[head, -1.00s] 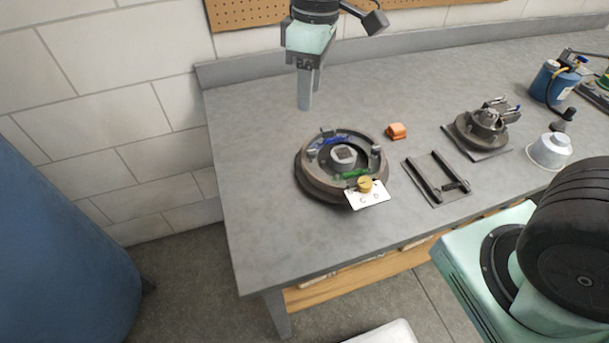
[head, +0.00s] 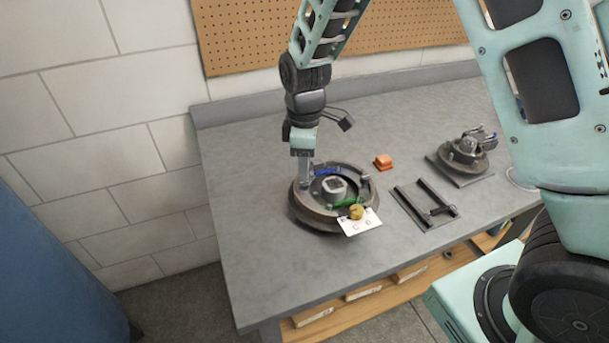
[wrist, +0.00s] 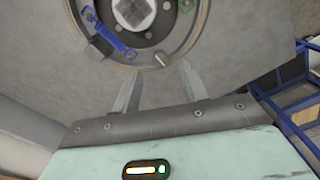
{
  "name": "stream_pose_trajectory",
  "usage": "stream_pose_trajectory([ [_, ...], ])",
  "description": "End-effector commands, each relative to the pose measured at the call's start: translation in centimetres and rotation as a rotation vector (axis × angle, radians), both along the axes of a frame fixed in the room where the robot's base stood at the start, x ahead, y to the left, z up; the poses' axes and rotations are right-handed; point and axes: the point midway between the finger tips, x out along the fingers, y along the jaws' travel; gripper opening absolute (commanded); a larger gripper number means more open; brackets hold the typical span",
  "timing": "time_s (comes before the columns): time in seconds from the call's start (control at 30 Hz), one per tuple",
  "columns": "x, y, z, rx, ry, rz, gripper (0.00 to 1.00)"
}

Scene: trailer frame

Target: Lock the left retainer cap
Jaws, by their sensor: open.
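The round brake assembly (head: 297,212) lies on the bench, with a blue spring (head: 327,170), a green spring (head: 345,202) and a pale square-topped hub (head: 334,187). My gripper (head: 306,184) points down at its left rim and hides the left retainer cap there in the head view. In the wrist view the fingers (wrist: 160,90) are open and apart, with nothing between them. A small pale upright tab (wrist: 160,60), possibly the left retainer cap, stands on the ring just beyond the fingertips. Contact cannot be told.
A brass knob (head: 356,212) and white card (head: 360,224) sit at the assembly's front right. Bench left of the assembly is clear.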

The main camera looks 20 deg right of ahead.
Motion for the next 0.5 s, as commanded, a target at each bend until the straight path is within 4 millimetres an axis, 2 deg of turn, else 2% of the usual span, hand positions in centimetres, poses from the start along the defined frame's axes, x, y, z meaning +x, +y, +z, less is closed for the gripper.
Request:
stream_pose_trajectory([
  [0.1,-0.1,0.0,-2.1,-0.002,0.003,0.000,0.43],
  [0.2,-0.1,0.0,-3.4,-0.001,0.003,0.000,0.43],
  [0.5,0.0,0.0,-4.9,0.000,0.000,0.000,0.43],
])
